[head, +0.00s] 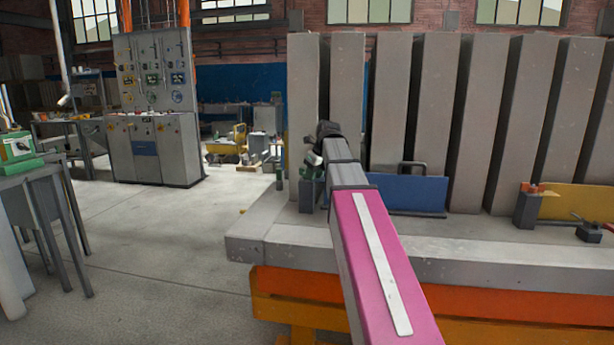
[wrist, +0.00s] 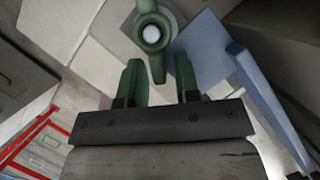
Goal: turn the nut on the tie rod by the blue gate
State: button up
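In the wrist view a green wing nut (wrist: 152,30) sits around the pale round end of the tie rod (wrist: 152,34). One wing points up and the other points down towards my gripper (wrist: 159,64). My gripper's two green fingers are apart, with the lower wing between their tips and gaps visible on both sides. The blue gate (wrist: 262,95) stands to the right. In the head view the blue gate (head: 408,194) stands upright on the grey ledge, and my gripper (head: 313,160) is just left of it. The nut cannot be made out clearly there.
Tall grey panels (head: 397,100) stand in a row behind the gate. A yellow gate (head: 575,202) with a dark block and tools is further right on the ledge (head: 480,250). A control cabinet (head: 152,148) and a bench (head: 45,178) stand left, with open floor between.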

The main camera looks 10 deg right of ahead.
jog(key=shift+s+a+m, duration=0.2)
jog(key=shift+a+m, duration=0.05)
jog(key=shift+m, duration=0.45)
jog(key=shift+c, duration=0.4)
jog(key=shift+a+m+h, duration=0.25)
jog(key=shift+m+h, duration=0.35)
jog(key=shift+m, duration=0.5)
jog(key=o, duration=1.1)
jog(key=shift+c, duration=0.2)
jog(key=shift+s+r, duration=0.1)
jog(key=v, duration=1)
jog(key=shift+s+r, duration=0.25)
